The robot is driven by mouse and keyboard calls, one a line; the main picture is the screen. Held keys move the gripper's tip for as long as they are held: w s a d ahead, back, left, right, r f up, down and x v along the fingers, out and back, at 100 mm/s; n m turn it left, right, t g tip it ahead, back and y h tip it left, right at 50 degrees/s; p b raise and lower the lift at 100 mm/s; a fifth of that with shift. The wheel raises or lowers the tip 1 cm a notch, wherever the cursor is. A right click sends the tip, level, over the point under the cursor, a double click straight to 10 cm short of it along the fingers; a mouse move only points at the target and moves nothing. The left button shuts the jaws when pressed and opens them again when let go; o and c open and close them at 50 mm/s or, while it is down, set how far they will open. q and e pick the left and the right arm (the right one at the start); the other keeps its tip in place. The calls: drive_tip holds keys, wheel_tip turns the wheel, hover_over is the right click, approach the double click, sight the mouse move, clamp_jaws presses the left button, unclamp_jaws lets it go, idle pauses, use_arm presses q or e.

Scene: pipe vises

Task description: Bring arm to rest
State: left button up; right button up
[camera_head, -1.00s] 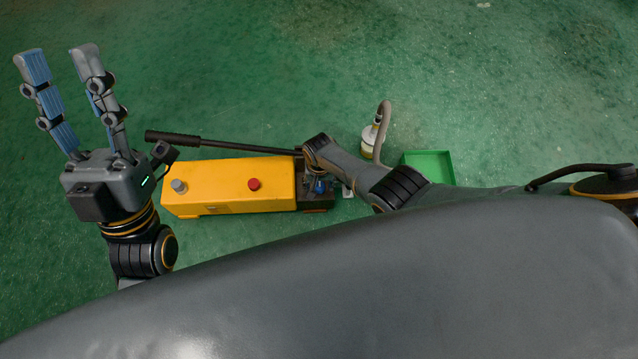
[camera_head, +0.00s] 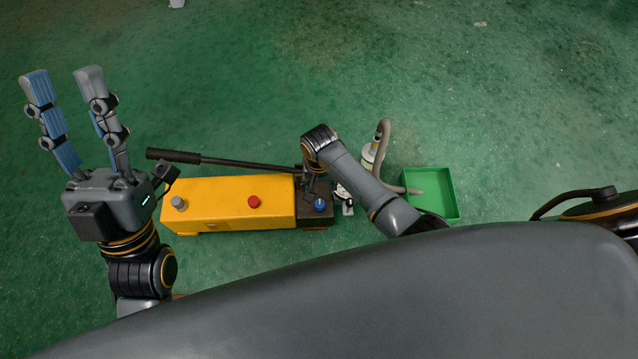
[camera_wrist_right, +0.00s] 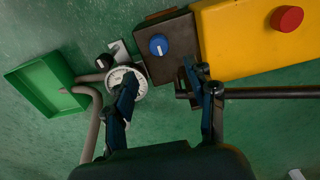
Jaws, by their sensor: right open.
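My left gripper (camera_head: 65,77) is raised at the left of the head view, with its two blue-padded fingers spread and nothing between them. My right arm (camera_head: 365,180) reaches over the right end of a yellow pump unit (camera_head: 225,202); its wrist largely hides the gripper in the head view. In the right wrist view, my right gripper (camera_wrist_right: 165,85) is open, with no object held. One finger overlaps the round white gauge (camera_wrist_right: 126,80) in the picture, and the other overlaps the pump's dark end block (camera_wrist_right: 172,68). I cannot tell whether either finger touches them.
The pump's long black handle (camera_head: 175,156) lies along its far side. A red button (camera_head: 253,202) and a blue knob (camera_head: 320,205) are on top. A grey hose (camera_head: 386,140) curves near a green tray (camera_head: 440,183).

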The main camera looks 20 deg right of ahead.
drive_tip(key=shift+r, duration=0.7)
